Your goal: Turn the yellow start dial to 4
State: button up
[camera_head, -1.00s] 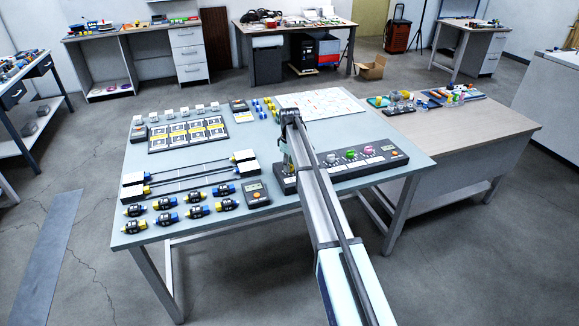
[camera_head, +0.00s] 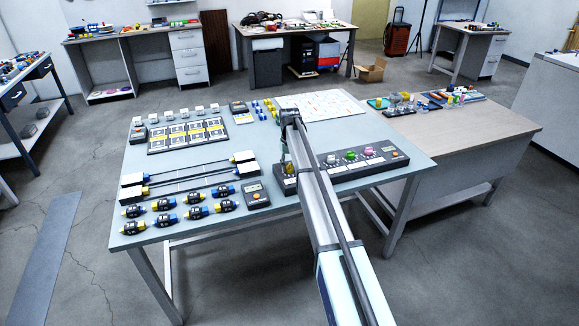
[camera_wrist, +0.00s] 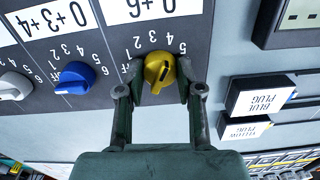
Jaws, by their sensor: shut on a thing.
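The yellow start dial (camera_wrist: 158,70) sits on a dark panel (camera_wrist: 100,40), under a white "6 + 0" label. My gripper (camera_wrist: 158,88) has one finger on each side of the dial and is shut on it. The printed scale reads upside down, and the numbers 1 to 5 show around the dial. A dark mark on the dial's face leans up and right, roughly towards 4; the exact setting is hard to tell. In the head view my gripper (camera_head: 288,163) is at the panel's left end, where the yellow dial partly shows.
A blue dial (camera_wrist: 75,77) and a white dial (camera_wrist: 15,86) stand left of the yellow one in the wrist view. Plug label blocks (camera_wrist: 258,96) lie to the right. In the head view, green (camera_head: 351,155) and pink knobs (camera_head: 369,151) sit further right on the panel.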

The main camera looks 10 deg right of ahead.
aim_at(289, 165)
jog(key=shift+s+f+m, duration=0.1)
jog(key=shift+m, duration=0.2)
jog(key=o, duration=1.2)
jog(key=shift+c, duration=0.2)
notch_tip(289, 165, up, 12)
